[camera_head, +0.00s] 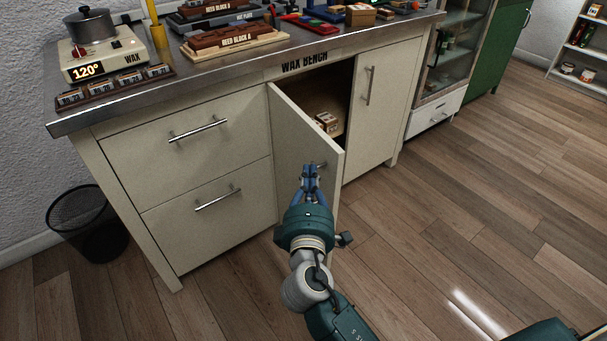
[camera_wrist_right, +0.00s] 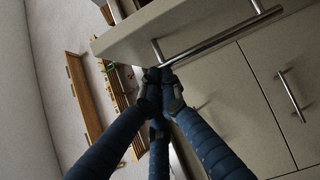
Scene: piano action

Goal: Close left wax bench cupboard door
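The left wax bench cupboard door (camera_head: 300,125) is cream and stands open, swung out from its left edge, with the dark interior showing behind it. Its metal bar handle (camera_wrist_right: 220,38) shows near the top of the right wrist view. In the head view the handle is mostly hidden by my right gripper (camera_head: 310,170), which is in front of the door. In the right wrist view the blue fingers of this gripper (camera_wrist_right: 160,75) come together at one end of the handle. I cannot tell whether they grip it. My left gripper is not in view.
Two drawers (camera_head: 190,130) are closed to the left of the door. The right cupboard door (camera_head: 372,105) is closed. A small box (camera_head: 326,121) sits inside the cupboard. A black wire bin (camera_head: 88,225) stands at the left. The wooden floor (camera_head: 440,225) on the right is clear.

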